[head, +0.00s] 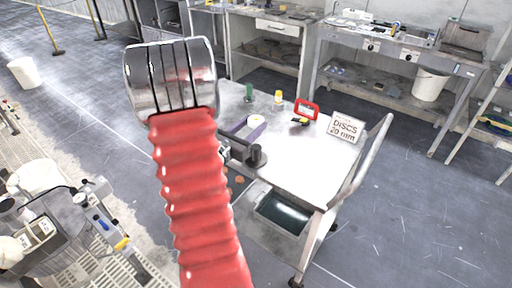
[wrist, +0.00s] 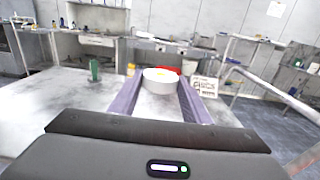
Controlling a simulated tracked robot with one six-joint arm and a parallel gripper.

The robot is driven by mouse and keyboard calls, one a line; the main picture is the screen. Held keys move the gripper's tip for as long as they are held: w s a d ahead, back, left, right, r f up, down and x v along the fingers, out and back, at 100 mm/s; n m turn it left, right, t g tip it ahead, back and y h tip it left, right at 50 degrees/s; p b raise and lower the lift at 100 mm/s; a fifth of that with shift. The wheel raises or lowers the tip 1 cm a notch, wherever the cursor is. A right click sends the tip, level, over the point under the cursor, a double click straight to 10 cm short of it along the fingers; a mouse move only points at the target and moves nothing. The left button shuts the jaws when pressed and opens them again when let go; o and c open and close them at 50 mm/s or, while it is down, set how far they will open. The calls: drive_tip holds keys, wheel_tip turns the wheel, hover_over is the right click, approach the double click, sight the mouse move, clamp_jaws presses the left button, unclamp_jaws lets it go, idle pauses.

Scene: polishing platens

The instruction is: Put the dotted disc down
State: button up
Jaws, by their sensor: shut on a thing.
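The fingers are shut on this disc. I cannot tell how far the disc is above the cart top.
The cart (head: 300,160) holds a "DISCS 20 mm" sign (head: 345,127), a red frame (head: 306,109), a green bottle (head: 249,92) and a yellow-capped bottle (head: 278,97). A curved rail (head: 365,160) borders its right side. The cart top before the sign is clear.

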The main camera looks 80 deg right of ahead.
drive_tip(key=shift+f, duration=2.9)
drive_tip(key=shift+f, duration=0.1)
drive_tip(key=shift+f, duration=2)
drive_tip(key=o, duration=1)
drive_tip(key=shift+f, duration=0.1)
